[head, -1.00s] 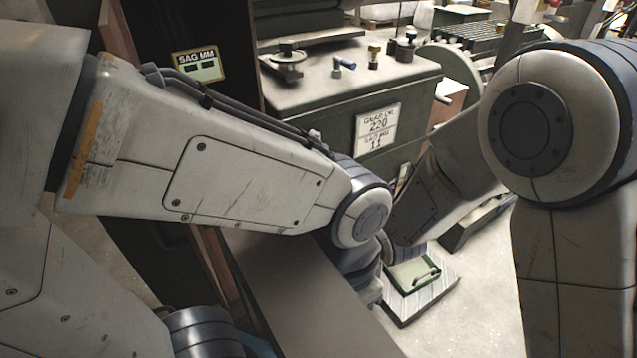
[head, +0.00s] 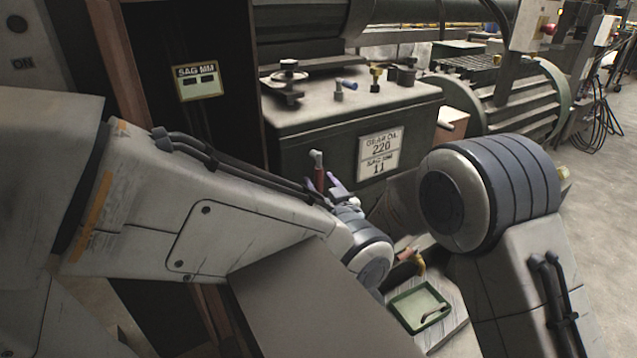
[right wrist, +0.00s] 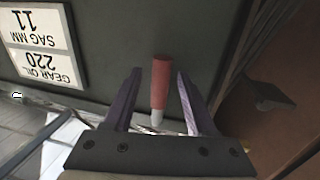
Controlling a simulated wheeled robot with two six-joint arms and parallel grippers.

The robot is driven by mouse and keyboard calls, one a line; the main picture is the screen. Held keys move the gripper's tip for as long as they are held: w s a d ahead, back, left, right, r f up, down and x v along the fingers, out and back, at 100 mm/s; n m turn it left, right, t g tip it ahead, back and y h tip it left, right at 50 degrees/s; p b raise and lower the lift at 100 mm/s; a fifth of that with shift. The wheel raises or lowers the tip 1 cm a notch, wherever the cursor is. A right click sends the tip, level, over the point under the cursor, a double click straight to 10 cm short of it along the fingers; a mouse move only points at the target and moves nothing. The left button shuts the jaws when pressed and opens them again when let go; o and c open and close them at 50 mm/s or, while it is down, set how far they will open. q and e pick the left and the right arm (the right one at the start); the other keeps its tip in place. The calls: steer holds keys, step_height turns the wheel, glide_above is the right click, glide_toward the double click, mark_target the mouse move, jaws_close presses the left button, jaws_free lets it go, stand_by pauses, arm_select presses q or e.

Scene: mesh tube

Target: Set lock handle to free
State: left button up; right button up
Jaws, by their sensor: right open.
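A handle with a red grip and a pale metal end (head: 318,172) stands at the front of the dark green machine housing; I take it for the lock handle. It also shows in the right wrist view (right wrist: 160,82), where it lies between the two purple fingers. My right gripper (head: 321,184) is open around the handle, with gaps on both sides in the right wrist view (right wrist: 159,76). The handle's base is hidden in the head view by my arm. My left arm crosses the head view from the left, but its gripper is not visible.
A green tray (head: 420,305) lies below right. Red and yellow parts (head: 415,260) show behind it. Open floor is at right.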

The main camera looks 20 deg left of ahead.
steer(key=shift+w+a, duration=0.35)
steer(key=shift+w, duration=0.05)
jaws_close()
stand_by(1.3)
